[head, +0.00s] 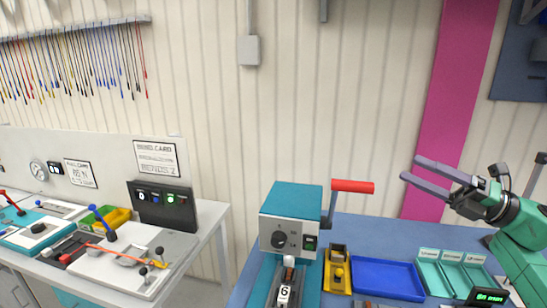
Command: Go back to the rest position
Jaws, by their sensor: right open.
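My right gripper (410,168) is raised at the right side of the head view, its two grey fingers pointing left and apart. It is empty. It hangs in front of the magenta wall stripe, above the blue tray (388,278) and the green compartment tray (452,270), touching neither. My green right arm comes in from the right edge. My left gripper is not in the head view.
A teal machine (291,216) with a red-handled lever (352,186) stands on the blue bench left of my right gripper. A yellow bin (338,270) sits beside it. A white bench (196,232) with tools and a black box (163,206) stands at left. Cables (75,62) hang on the wall.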

